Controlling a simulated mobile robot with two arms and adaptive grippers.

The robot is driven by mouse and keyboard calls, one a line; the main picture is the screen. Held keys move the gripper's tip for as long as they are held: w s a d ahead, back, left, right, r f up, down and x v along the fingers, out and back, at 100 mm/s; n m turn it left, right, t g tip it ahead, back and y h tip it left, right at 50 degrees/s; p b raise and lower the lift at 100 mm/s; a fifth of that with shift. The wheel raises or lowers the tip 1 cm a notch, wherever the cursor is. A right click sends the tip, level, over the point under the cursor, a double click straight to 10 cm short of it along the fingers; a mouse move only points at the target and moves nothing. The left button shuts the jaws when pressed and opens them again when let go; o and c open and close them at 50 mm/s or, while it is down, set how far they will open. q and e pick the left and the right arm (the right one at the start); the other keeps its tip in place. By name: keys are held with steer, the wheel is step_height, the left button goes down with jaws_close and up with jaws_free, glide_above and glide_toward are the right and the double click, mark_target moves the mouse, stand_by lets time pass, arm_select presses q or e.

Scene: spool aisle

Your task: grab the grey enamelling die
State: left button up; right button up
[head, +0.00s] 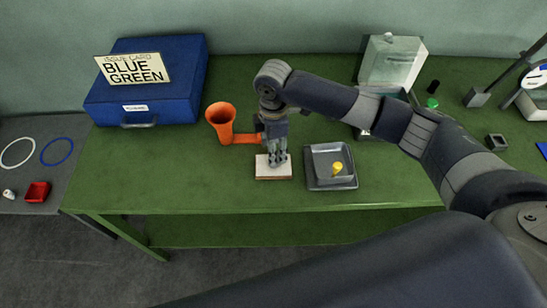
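My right gripper (277,160) points down at the middle of the green table, with its fingertips over or at a small white-topped block with a brown lower edge (273,174). The fingers are small and grey, and I cannot tell whether they are open, shut or holding a grey piece. I cannot clearly identify the grey enamelling die. A small dark grey square piece with a hollow (496,141) lies at the table's right, and a grey block (477,97) stands behind it. My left gripper is not in view.
A blue case (147,82) and a clear box (391,62) stand behind. The table's front left is clear.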

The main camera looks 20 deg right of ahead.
step_height(320, 180, down, 4)
steer(key=shift+w+f+p, duration=0.1)
steer(key=shift+f+p, duration=0.1)
steer(key=shift+p, duration=0.55)
steer(key=shift+f, duration=0.3)
jaws_close()
